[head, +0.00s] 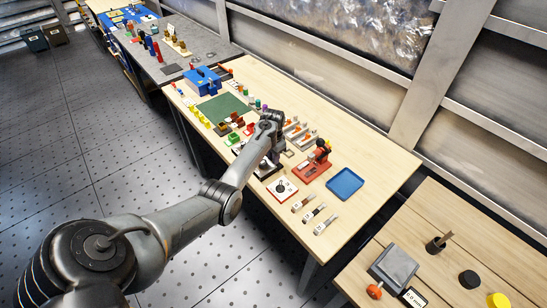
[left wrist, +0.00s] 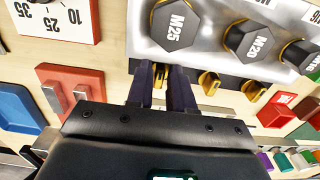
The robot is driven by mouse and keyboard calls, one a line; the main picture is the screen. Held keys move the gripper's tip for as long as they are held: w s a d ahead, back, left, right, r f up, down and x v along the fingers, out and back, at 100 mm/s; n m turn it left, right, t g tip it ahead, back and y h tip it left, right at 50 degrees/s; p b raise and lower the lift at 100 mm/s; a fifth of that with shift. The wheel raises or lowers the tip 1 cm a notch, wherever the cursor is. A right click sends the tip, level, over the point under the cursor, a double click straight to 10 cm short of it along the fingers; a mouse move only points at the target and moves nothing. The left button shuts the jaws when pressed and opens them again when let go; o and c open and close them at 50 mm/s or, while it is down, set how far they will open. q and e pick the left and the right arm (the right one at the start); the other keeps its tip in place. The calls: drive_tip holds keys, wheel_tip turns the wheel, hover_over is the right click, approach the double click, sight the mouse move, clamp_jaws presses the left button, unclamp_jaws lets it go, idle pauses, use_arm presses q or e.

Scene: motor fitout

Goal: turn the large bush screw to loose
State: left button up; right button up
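In the left wrist view a row of gold-and-black bush screws sits along the lower edge of a grey metal plate (left wrist: 203,45). The large bush screw (left wrist: 160,74) is the leftmost, below the hex head marked M25 (left wrist: 175,24). My left gripper (left wrist: 162,76) has its two dark fingers on either side of this screw, with only a narrow gap, which the screw fills. The fingers partly hide it. In the head view my left gripper (head: 268,132) is over the middle of the bench, its fingertips hidden. My right gripper is in neither view.
In the head view a red fixture (head: 313,168), a blue tray (head: 345,183) and several labelled tools (head: 313,212) lie nearby. The bench is clear right of the blue tray.

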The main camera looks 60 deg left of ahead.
use_arm(q)
clamp_jaws()
drive_tip(key=n+p, duration=0.3)
drive_tip(key=shift+d+r, duration=0.1)
drive_tip(key=shift+r, duration=0.05)
drive_tip(key=shift+n+p, duration=0.55)
drive_tip(key=shift+n, duration=0.35)
drive_tip(key=n+p, duration=0.1)
drive_tip(key=n, duration=0.1)
drive_tip(key=shift+w+d+n, duration=0.1)
drive_tip(key=shift+n, duration=0.3)
drive_tip(key=n, duration=0.4)
drive_tip(key=shift+w+d+f+n, duration=0.1)
drive_tip(key=shift+w+f+n, duration=0.1)
drive_tip(key=shift+n, duration=0.1)
drive_tip(key=n, duration=0.5)
drive_tip(key=shift+n+b, duration=0.3)
drive_tip(key=shift+b, duration=0.1)
